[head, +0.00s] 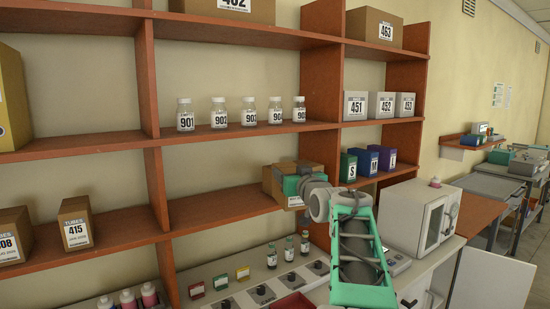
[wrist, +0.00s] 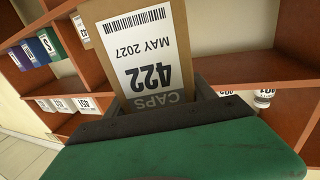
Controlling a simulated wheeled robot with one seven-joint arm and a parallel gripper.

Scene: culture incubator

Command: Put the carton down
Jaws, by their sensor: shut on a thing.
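The carton (head: 270,182) is a brown box at the right end of the middle bay of the shelving, partly hidden behind my gripper. In the wrist view the carton (wrist: 93,12) shows a white label reading 422, CAPS, MAY 2027, upside down in the picture. My gripper (head: 293,186) is shut on the carton, and its dark jaws (wrist: 165,108) cross the label's lower part in the wrist view. The carton is at the level just above the lower shelf board (head: 220,207). I cannot tell whether its base touches the board.
A red-brown upright (head: 328,110) stands close right of the carton. Labelled bottles (head: 248,113) stand on the shelf above. Green, blue and purple boxes (head: 367,162) sit in the right bay. The lower board left of the carton is clear. Below, vials (head: 289,250) stand on the counter.

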